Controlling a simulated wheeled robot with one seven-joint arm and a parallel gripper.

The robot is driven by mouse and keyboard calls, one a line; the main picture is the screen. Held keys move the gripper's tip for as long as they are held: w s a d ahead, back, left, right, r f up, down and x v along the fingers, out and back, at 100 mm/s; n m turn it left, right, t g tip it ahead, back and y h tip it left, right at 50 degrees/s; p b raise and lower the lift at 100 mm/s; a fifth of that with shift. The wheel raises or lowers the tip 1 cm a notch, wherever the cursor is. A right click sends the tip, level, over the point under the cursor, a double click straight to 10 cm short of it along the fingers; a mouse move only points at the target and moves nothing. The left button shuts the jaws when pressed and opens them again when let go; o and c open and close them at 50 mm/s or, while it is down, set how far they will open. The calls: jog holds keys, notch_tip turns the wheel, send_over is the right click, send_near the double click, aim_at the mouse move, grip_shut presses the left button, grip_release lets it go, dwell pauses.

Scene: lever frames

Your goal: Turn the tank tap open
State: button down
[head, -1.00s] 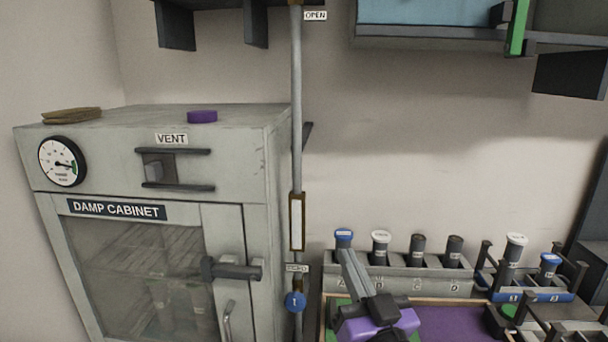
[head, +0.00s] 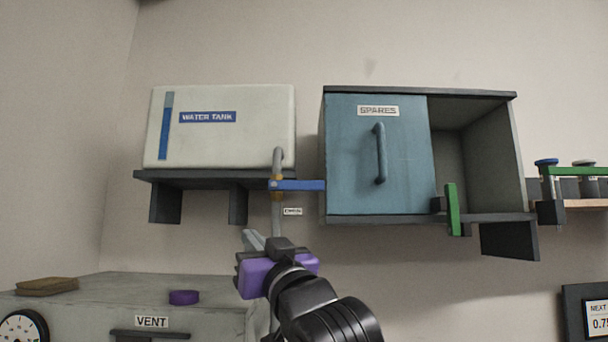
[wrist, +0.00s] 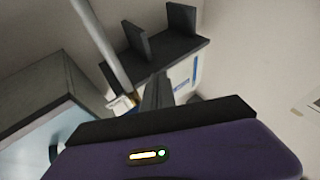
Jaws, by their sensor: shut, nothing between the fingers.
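The tank tap has a blue lever (head: 300,185) on a brass body (head: 277,184), set on the grey pipe below the water tank (head: 240,125). The lever lies level, across the pipe, and points right. A small "OPEN" label (head: 292,211) is just below it. My gripper (head: 252,240) is shut and empty, below and slightly left of the tap, apart from it in the head view. In the wrist view, the shut fingers (wrist: 157,92) point toward the tank shelf, with the brass tap body (wrist: 121,104) just left of them. The lever is not clear there.
The tank shelf (head: 205,177) has dark brackets reaching down, left of the pipe. The blue-doored spares cupboard (head: 350,150) stands close right of the lever's end.

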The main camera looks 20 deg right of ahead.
notch_tip(320, 180, up, 12)
jog(key=s+d+r+m+g+h, duration=0.6)
jog(key=s+r+g+h, duration=0.1)
jog(key=s+r+h, duration=0.1)
jog(key=shift+s+d+m+h+p, duration=0.4)
jog(key=shift+s+h, duration=0.1)
jog(key=shift+h, duration=0.3)
jog(key=shift+w, duration=0.15)
jog(key=p, duration=0.3)
send_over(296, 185)
jog(key=s+d, duration=0.1)
jog(key=s, duration=0.1)
notch_tip(296, 185, down, 2)
jog(key=shift+s+d+f, duration=0.1)
jog(key=shift+d+f, duration=0.05)
jog(key=shift+f, duration=2.1)
